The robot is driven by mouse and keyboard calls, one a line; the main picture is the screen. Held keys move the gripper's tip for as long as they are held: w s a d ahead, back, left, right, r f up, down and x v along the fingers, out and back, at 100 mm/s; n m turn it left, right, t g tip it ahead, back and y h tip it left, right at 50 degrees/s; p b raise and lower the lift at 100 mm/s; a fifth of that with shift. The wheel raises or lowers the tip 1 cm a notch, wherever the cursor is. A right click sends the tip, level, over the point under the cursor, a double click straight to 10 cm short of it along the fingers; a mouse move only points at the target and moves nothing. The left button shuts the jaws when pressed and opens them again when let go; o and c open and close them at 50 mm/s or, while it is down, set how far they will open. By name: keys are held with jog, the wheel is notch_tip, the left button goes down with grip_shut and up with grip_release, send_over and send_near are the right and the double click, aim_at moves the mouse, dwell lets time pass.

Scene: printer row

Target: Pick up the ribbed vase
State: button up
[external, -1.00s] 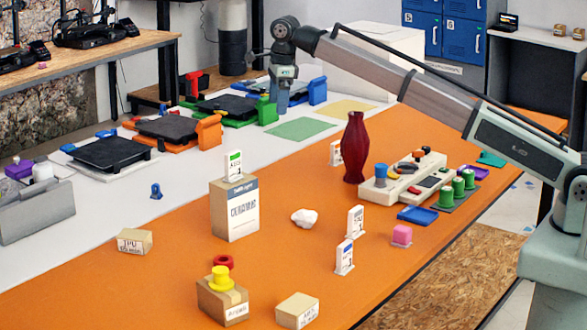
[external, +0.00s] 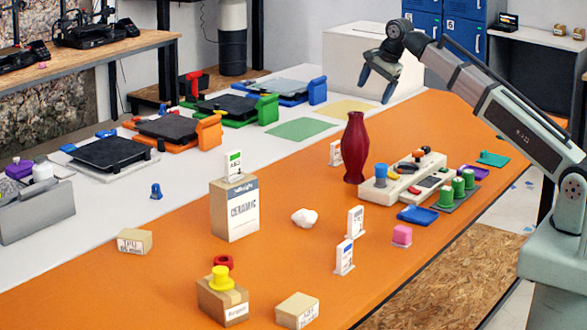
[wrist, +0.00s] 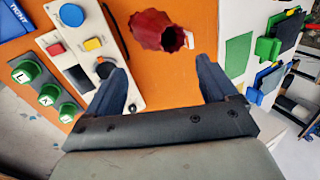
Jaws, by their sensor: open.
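The ribbed vase (external: 355,148) is dark red and stands upright on the orange table, left of the white control panel. In the wrist view the vase (wrist: 158,30) is seen from above at an angle, with its dark round mouth showing, beyond the fingertips. My gripper (external: 374,92) is open and empty, raised above the table to the upper right of the vase in the external view. In the wrist view its two fingers (wrist: 163,72) are spread wide, with orange table between them. The gripper is apart from the vase.
The control panel (external: 404,180) with buttons stands close beside the vase. A small white card (external: 335,153) stands just left of the vase.

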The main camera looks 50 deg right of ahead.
aim_at(353, 120)
jog(key=shift+w+f+n+t, duration=0.35)
jog(key=shift+w+f+n, duration=0.85)
jog(key=shift+f+n, duration=1.35)
jog(key=shift+w+f+n+t, duration=0.3)
jog(key=shift+w+f+n, duration=1)
jog(key=shift+n, duration=2.4)
jog(key=shift+w+f+n+t, duration=0.35)
jog(key=shift+w+f+n, duration=0.8)
jog(key=shift+f+n, duration=1.4)
jog(key=shift+r+n, duration=0.6)
jog(key=c, duration=1.6)
jog(key=shift+r, duration=0.1)
